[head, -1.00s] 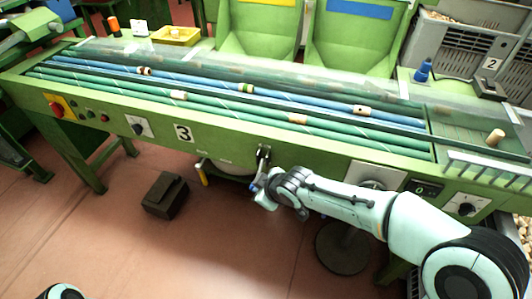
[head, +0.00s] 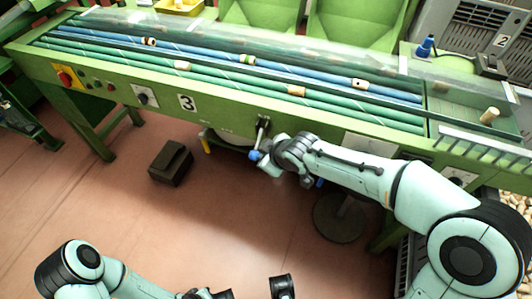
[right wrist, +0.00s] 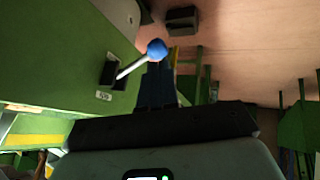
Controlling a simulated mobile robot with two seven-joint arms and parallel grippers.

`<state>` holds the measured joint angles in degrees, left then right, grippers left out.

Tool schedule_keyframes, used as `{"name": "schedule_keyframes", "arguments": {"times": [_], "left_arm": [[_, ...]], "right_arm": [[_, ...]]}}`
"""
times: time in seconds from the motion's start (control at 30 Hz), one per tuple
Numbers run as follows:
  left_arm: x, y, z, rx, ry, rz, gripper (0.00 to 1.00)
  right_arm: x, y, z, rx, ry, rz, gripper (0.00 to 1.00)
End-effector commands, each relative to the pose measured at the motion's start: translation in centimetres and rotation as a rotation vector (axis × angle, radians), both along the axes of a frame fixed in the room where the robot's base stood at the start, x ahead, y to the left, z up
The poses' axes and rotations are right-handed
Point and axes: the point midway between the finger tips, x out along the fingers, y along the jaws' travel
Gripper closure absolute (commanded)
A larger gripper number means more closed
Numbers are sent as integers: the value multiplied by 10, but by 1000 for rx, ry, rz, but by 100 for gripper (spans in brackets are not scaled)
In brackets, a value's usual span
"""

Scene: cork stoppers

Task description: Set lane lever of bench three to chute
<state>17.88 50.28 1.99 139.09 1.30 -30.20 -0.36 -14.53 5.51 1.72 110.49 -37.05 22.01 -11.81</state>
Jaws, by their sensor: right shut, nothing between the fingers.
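In the head view the knob (head: 255,155) hangs below the slot plate (head: 262,127). A small label (right wrist: 103,96) beside the slot is unreadable. My right gripper (right wrist: 157,74) is shut and empty, its fingertips close to the knob; contact cannot be told.
Blue and green lanes (head: 120,66) carry several corks along the bench top. A dark box (head: 171,162) lies on the floor, and a round dark base (head: 338,215) stands under the bench. Open floor lies in front.

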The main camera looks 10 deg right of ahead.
Motion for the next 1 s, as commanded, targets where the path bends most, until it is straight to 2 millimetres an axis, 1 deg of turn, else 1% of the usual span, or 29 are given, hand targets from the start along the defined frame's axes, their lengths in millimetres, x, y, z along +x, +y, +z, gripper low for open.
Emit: {"name": "schedule_keyframes", "arguments": {"times": [0.03,0.2,0.3,0.4,0.6,1.0], "left_arm": [[1,1,-1,1,-4,1,100],[-2,-1,2,-3,7,-2,100],[-5,-2,4,-6,14,-4,100],[-7,-3,5,-9,20,-7,100],[-8,-4,6,-11,23,-8,100],[-8,-4,6,-11,23,-8,100]], "right_arm": [[-14,0,8,-1,-5,3,100],[-48,-1,24,-1,-4,2,100],[-63,-1,31,0,-4,1,100],[-73,-1,36,0,-3,2,100],[-81,0,39,-1,-1,2,100],[-80,0,39,0,-1,1,100]]}}
